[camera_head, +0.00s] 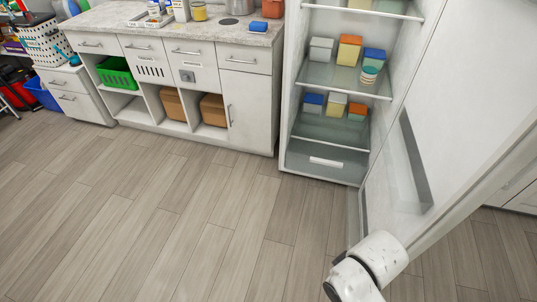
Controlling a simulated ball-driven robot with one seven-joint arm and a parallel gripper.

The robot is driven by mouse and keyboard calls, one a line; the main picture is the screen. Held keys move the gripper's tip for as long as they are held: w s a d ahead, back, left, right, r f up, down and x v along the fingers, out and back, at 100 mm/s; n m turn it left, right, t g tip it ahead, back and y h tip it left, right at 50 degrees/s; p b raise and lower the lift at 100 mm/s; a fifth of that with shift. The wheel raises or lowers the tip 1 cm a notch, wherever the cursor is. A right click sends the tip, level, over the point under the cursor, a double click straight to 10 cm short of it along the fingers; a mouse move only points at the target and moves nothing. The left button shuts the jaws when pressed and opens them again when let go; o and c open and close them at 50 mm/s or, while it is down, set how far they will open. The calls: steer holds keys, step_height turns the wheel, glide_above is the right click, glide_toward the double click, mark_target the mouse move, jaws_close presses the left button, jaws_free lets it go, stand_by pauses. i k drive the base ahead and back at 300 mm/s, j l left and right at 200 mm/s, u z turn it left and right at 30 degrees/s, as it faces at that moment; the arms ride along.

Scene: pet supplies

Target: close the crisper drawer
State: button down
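The crisper drawer (344,169) is the grey bin at the bottom of the open white fridge, right of the picture's middle. It has a pale handle (326,161) on its front. The drawer front looks close to the fridge's front edge; I cannot tell exactly how far out it sits. White links of my arm show at the bottom right, in front of the fridge door and well short of the drawer. My gripper is out of the picture.
The fridge door (455,95) stands wide open on the right. Boxes and a small tub (369,75) sit on the shelves above the drawer. A counter with cabinets (245,60) stands left of the fridge. The wooden floor (190,220) in front is clear.

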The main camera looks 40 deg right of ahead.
mark_target(340, 166)
steer(key=i+j+z, duration=0.1)
steer(key=i, duration=0.3)
steer(key=i+j+z, duration=0.1)
steer(key=i, duration=0.3)
steer(key=i+j+z, duration=0.15)
steer(key=i, duration=0.25)
steer(key=i+j+z, duration=0.9)
steer(key=i+j, duration=0.1)
steer(key=i, duration=0.05)
